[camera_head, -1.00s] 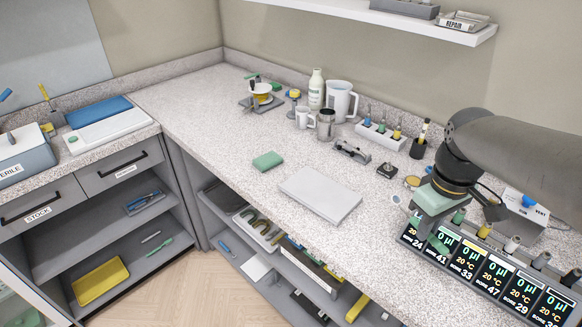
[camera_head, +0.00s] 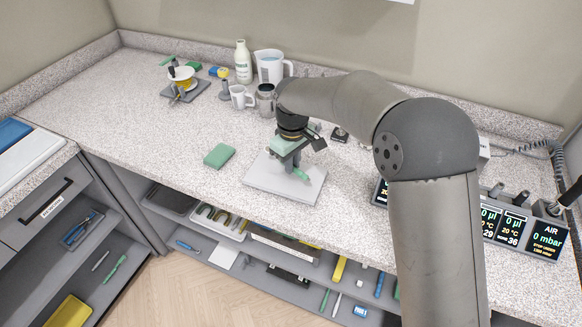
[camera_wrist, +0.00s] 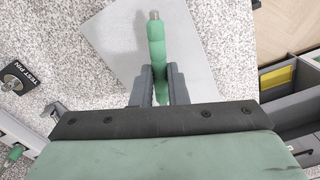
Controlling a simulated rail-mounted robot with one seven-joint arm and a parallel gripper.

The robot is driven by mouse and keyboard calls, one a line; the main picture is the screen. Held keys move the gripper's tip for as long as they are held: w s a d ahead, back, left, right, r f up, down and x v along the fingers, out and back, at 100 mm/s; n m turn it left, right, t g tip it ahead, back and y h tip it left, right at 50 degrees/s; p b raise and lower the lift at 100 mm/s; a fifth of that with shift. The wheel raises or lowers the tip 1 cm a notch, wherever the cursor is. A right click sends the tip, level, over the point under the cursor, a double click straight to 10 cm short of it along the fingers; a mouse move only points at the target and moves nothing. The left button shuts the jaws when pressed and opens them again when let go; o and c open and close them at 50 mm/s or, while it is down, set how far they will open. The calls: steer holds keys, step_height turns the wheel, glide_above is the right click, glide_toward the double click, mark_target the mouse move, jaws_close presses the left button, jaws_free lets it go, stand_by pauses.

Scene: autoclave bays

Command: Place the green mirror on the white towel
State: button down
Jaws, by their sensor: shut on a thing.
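My gripper (camera_head: 296,168) is over the white towel (camera_head: 262,178), a flat pale rectangle near the bench's front edge. It is shut on the green mirror (camera_wrist: 156,45), whose green handle shows between the fingers in the wrist view. The handle has a short metal end at the top of that view; the mirror's head cannot be made out. A bit of the green handle also shows below the fingers in the head view (camera_head: 302,175). The towel (camera_wrist: 205,55) lies behind it in the wrist view. Whether the mirror touches the towel cannot be told.
A green block (camera_head: 219,155) lies left of the towel. A white mug (camera_head: 241,97), a metal cup (camera_head: 266,100), a bottle (camera_head: 243,62) and a jug (camera_head: 271,66) stand behind. Displays (camera_head: 516,232) line the right. Shelves lie below the front edge.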

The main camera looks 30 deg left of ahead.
mark_target(291, 179)
steer(key=shift+a+f, duration=0.25)
steer(key=shift+f, duration=0.1)
step_height(291, 179, down, 3)
steer(key=shift+r+p, duration=0.1)
steer(key=shift+p, duration=0.3)
steer(key=shift+f+b, duration=0.35)
steer(key=shift+f, duration=0.1)
steer(key=c, duration=1.4)
jaws_free()
steer(key=shift+c, duration=0.2)
steer(key=shift+r, duration=0.6)
step_height(291, 179, up, 12)
steer(key=shift+f+b, duration=0.2)
steer(key=shift+b, duration=0.5)
